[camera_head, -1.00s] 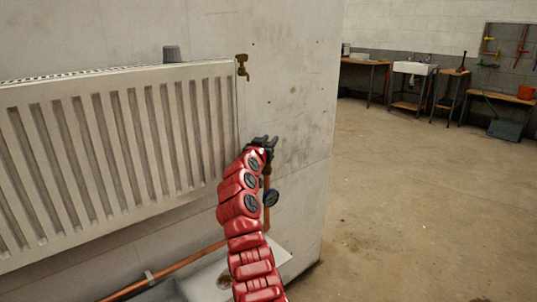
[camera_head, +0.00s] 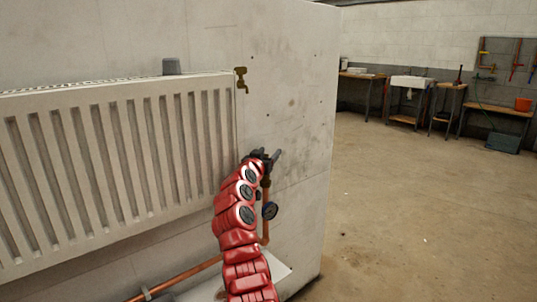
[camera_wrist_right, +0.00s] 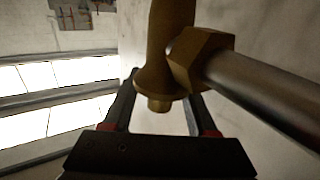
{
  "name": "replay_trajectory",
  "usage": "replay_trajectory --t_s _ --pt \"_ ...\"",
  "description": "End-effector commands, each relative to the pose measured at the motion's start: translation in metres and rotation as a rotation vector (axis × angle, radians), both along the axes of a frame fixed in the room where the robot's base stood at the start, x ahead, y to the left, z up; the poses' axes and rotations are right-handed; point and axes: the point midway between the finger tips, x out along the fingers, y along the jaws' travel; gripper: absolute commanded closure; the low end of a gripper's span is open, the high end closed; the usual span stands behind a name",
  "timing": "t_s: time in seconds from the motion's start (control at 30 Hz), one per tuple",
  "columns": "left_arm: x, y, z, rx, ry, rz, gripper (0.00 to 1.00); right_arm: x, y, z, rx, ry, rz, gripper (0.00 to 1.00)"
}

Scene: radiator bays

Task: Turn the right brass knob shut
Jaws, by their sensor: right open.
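My right gripper (camera_head: 265,156) is at the right end of the white radiator (camera_head: 130,150), low beside the wall. It is open, with its two fingers apart. In the right wrist view, a brass valve fitting (camera_wrist_right: 172,45) hangs down with its short lower end between my open fingers (camera_wrist_right: 162,86). I cannot tell whether they touch it. A brass hex nut (camera_wrist_right: 200,60) joins it to a grey pipe (camera_wrist_right: 270,95). In the head view my right arm and gripper hide this fitting, and I cannot make out the knob itself. My left gripper is not in view.
Open floor (camera_head: 400,210) lies to the right, before workbenches (camera_head: 500,110) and a sink (camera_head: 410,83).

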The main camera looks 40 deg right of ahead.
Motion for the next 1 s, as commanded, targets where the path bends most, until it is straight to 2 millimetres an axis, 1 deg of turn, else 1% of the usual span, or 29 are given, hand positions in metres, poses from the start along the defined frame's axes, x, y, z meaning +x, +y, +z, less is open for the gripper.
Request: replay_trajectory --t_s 0.07,0.17,0.27,0.33,0.37,0.47,0.77,1.0 --pt "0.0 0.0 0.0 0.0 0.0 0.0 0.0 0.0 0.0 0.001 0.0 0.0 0.0 0.42" --pt "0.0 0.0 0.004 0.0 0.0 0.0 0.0 0.0 0.0 0.009 0.0 -0.002 0.0 0.42" --pt "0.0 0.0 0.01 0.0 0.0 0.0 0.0 0.0 0.0 0.026 0.0 -0.004 0.0 0.42" --pt "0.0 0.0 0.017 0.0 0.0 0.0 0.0 0.0 0.0 0.043 0.001 -0.004 0.001 0.42" --pt "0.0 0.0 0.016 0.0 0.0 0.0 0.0 -0.002 0.002 0.04 0.0 -0.003 -0.001 0.42" --pt "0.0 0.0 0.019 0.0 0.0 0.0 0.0 -0.014 0.007 0.038 -0.002 -0.003 -0.005 0.42" --pt "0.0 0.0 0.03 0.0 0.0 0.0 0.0 -0.047 0.031 0.043 -0.003 -0.002 0.001 0.42" --pt "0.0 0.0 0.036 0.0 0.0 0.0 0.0 -0.08 0.052 0.045 -0.003 -0.001 0.001 0.42"
